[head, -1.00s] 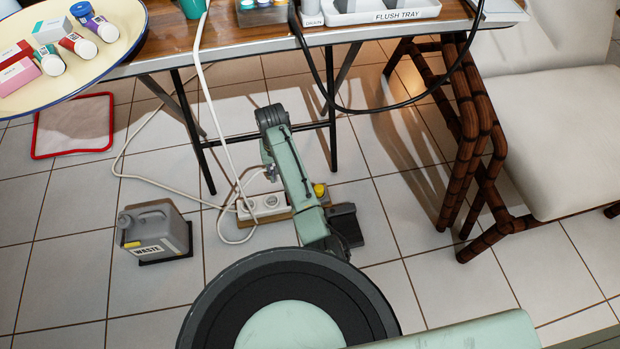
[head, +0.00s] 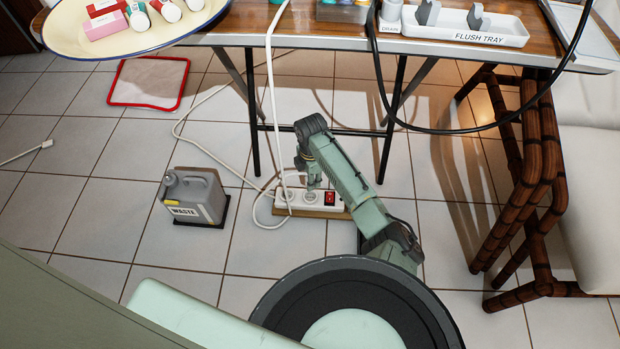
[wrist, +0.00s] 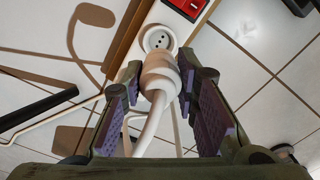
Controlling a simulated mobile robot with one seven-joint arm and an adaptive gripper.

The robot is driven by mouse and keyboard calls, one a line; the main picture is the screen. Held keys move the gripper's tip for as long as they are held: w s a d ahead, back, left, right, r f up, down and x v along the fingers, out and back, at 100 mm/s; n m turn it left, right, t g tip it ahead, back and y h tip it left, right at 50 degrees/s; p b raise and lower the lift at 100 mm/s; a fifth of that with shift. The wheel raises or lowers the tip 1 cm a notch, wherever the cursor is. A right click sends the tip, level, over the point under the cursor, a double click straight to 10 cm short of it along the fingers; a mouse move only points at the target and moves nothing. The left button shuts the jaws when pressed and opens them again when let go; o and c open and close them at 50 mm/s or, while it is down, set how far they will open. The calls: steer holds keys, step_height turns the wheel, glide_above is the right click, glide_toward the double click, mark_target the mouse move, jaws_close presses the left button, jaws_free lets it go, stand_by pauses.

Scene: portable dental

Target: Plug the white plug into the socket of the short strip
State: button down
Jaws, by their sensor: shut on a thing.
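My gripper (wrist: 162,102) is shut on the white plug (wrist: 160,72), which has a thick white cord running back toward the wrist camera. In the wrist view the plug points at a round white socket (wrist: 157,38) of the short strip, and its front edge overlaps the socket's lower rim. I cannot tell if its pins touch. In the head view my gripper (head: 313,180) hangs low over the white strip (head: 299,207), which lies on a wooden base on the floor. A red switch (head: 330,198) is at its right. The plug is too small to make out there.
A grey waste can (head: 195,196) stands left of the strip. White cord loops on the floor beside the strip. Thin table legs (head: 253,125) stand behind, and a chair (head: 520,190) is at right. A loose white cable end (head: 47,144) lies at far left.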

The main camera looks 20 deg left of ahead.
steer(key=shift+s+a+f+n, duration=0.1)
steer(key=shift+f+n, duration=0.2)
step_height(320, 180, down, 6)
steer(key=b, duration=0.5)
steer(key=shift+r+b, duration=0.25)
steer(key=shift+b, duration=0.1)
steer(key=shift+p, duration=0.3)
steer(key=shift+f+b, duration=0.4)
steer(key=shift+f, duration=0.6)
stand_by(0.8)
steer(key=c, duration=1.2)
jaws_free()
